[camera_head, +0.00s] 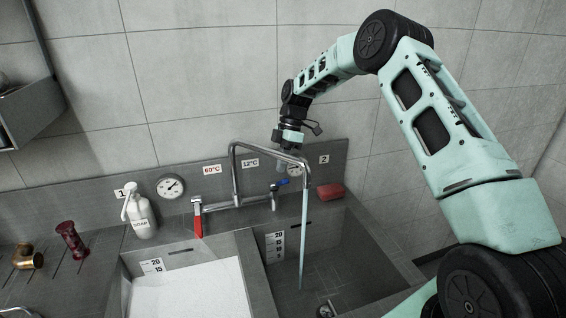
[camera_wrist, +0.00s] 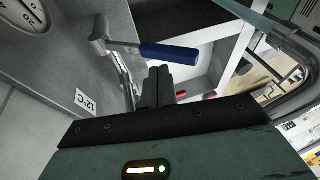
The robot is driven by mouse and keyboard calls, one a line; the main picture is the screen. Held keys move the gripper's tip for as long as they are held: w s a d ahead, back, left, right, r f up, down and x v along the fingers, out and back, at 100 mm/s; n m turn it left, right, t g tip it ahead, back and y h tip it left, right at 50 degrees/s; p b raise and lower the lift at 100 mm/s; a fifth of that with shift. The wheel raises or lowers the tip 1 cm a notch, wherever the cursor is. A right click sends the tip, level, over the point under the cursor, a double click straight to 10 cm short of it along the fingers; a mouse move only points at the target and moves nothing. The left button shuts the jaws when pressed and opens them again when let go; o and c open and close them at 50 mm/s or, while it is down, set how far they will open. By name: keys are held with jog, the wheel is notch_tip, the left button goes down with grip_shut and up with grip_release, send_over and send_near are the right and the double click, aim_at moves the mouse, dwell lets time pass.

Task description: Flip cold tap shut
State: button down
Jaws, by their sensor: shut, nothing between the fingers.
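The cold tap has a blue lever (camera_head: 282,182) on the right side of the mixer, below the 12°C label. In the wrist view the blue lever (camera_wrist: 168,52) lies just beyond my fingertips, pointing right from its metal pivot. I cannot tell whether they touch. My gripper (camera_head: 280,165) hangs above the lever, behind the spout; in the wrist view the two dark fingers (camera_wrist: 158,72) are together and empty. A bluish water stream (camera_head: 303,230) falls from the spout (camera_head: 270,148) into the right basin. The hot tap's red lever (camera_head: 198,222) hangs down at left.
The left basin (camera_head: 250,270) holds whitish contents; the right basin (camera_head: 392,262) has a drain. The curved spout stands close to my gripper.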

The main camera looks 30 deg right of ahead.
jog(key=shift+s+f, duration=0.4)
jog(key=shift+f, duration=0.15)
jog(key=shift+s+a+f, duration=0.1)
jog(key=s+f+t+b, duration=0.1)
jog(key=b, duration=0.1)
jog(key=shift+f+b, duration=0.1)
jog(key=shift+b, duration=0.2)
jog(key=s+a+f+b, duration=0.1)
jog(key=s+f+b, duration=0.3)
jog(key=f+b, duration=0.2)
jog(key=shift+s+f, duration=0.35)
jog(key=shift+f, duration=0.1)
jog(key=shift+r, duration=0.15)
jog(key=a+b+v, duration=0.1)
jog(key=b+v, duration=0.1)
jog(key=v, duration=1.6)
jog(key=shift+s+r, duration=0.2)
jog(key=shift+r, duration=0.25)
